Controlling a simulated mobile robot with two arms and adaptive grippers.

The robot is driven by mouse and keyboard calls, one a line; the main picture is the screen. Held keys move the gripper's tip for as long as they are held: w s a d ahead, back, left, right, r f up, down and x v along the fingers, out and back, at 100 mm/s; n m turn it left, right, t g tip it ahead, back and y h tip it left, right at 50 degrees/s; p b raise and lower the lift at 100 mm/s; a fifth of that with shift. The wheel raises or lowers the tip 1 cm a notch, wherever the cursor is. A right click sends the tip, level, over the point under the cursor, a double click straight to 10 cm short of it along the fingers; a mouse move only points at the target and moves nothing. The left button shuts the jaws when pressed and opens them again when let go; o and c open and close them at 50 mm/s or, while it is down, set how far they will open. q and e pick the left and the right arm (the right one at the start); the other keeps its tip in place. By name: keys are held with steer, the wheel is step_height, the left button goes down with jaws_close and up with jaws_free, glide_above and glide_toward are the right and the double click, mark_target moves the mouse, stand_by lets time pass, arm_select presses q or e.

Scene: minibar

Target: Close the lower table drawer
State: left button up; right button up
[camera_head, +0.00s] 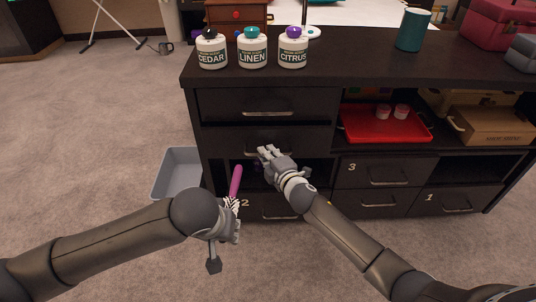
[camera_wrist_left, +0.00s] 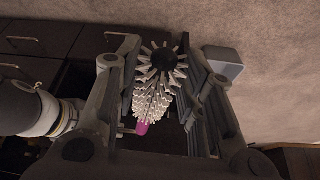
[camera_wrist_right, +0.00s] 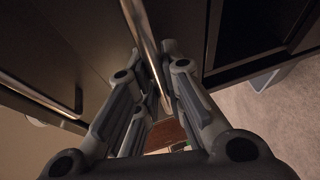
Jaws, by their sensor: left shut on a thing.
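The lower table drawer (camera_head: 225,138) is the dark front under the top drawer (camera_head: 225,102) on the left of the cabinet. It looks nearly flush with the cabinet; any small gap is hard to tell. My right gripper (camera_head: 268,153) is at its metal handle, which partly shows behind the fingers. In the right wrist view the handle (camera_wrist_right: 147,40) runs between the open fingers of my right gripper (camera_wrist_right: 155,70). My left gripper (camera_head: 234,206) is shut on a brush with a pink handle (camera_head: 236,181); its pale bristles (camera_wrist_left: 153,99) show in the left wrist view.
Three jars, cedar (camera_head: 211,52), linen (camera_head: 252,52) and citrus (camera_head: 293,52), stand on the cabinet top. A grey bin (camera_head: 172,178) is on the carpet at left. A red tray (camera_head: 385,136) lies on a shelf at right. Numbered drawers are below.

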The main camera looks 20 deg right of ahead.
jaws_close()
arm_select(q)
steer(key=shift+f, duration=0.25)
steer(key=shift+s+r, duration=0.1)
arm_select(e)
steer(key=w, duration=0.2)
steer(key=w+d, duration=0.1)
steer(key=shift+w+d, duration=0.15)
steer(key=shift+w, duration=0.25)
steer(key=shift+r, duration=0.1)
steer(key=shift+o, duration=1.7)
jaws_free()
steer(key=o, duration=0.4)
steer(key=shift+w, duration=0.15)
steer(key=shift+c, duration=0.2)
steer(key=shift+s, duration=0.2)
steer(key=v, duration=1.1)
steer(key=shift+s, duration=0.35)
